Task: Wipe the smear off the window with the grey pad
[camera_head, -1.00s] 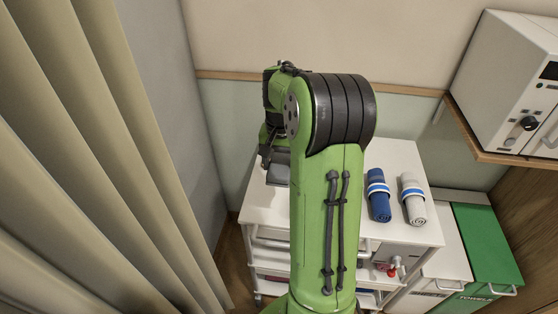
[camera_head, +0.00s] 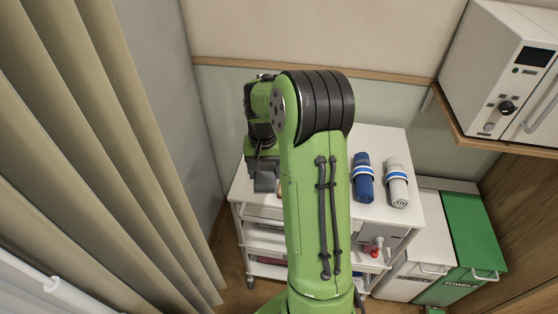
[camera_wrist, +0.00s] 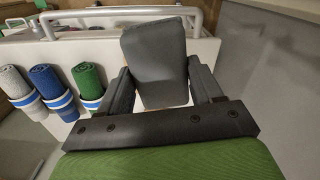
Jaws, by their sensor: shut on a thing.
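The grey pad (camera_wrist: 155,55) is a flat, rounded rectangular block. My gripper (camera_wrist: 160,88) is shut on it, with one finger at each side. In the head view my gripper (camera_head: 263,168) is left of my green arm, over the left part of the white cart top, and the pad's dark shape (camera_head: 266,184) shows below it. I cannot tell the gap between pad and cart top. No window or smear is in view.
The white cart (camera_head: 390,145) carries a blue roll (camera_head: 363,180) and a pale grey roll (camera_head: 397,185); a green roll (camera_wrist: 88,80) shows in the wrist view. A beige curtain (camera_head: 90,150) hangs left. Bins (camera_head: 470,235) and a shelf-mounted appliance (camera_head: 500,75) are right.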

